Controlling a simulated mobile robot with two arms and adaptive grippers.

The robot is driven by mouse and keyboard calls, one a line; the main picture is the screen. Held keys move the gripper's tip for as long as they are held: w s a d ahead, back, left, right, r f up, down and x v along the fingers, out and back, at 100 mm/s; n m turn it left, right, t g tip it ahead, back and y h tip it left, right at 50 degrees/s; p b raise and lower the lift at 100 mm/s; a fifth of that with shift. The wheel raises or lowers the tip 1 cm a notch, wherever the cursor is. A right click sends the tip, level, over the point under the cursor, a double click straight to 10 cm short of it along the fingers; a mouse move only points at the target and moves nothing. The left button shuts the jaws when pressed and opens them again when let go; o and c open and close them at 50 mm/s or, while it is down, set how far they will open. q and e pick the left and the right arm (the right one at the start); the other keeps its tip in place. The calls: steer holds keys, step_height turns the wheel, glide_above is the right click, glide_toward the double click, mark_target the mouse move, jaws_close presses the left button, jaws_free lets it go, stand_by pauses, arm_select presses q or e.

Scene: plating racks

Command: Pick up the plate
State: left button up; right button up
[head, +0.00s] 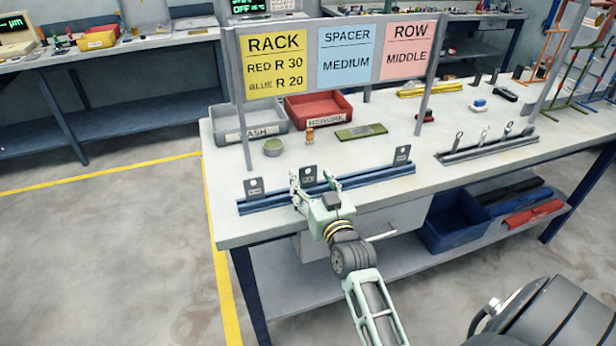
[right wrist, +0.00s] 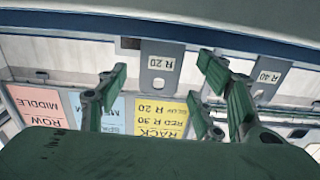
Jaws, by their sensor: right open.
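A long blue rack (head: 370,178) lies along the front edge of the grey workbench, with three upright grey plates on it. The middle plate (head: 308,174) has a hole and reads R 20 in the right wrist view (right wrist: 160,68). The left plate (head: 254,187) reads R 40 in the right wrist view (right wrist: 266,78). The right plate (head: 402,154) stands near the rack's right end. My right gripper (head: 315,182) is open at the rack, its fingers to either side of the middle plate in view; contact cannot be told. My left gripper is not in view.
A sign board (head: 337,55) reads red R 30, blue R 20, spacer medium, row middle. A grey rack (head: 485,146) lies right.

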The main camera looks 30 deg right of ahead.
steer(key=x, duration=0.2)
steer(key=shift+w, duration=0.3)
steer(key=shift+w+d, duration=0.1)
steer(key=shift+w, duration=0.05)
steer(key=shift+c, duration=0.5)
steer(key=c, duration=0.7)
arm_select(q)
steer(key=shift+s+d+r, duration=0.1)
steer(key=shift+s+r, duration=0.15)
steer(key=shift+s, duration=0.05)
arm_select(e)
steer(key=c, duration=0.6)
steer(key=shift+r, duration=0.1)
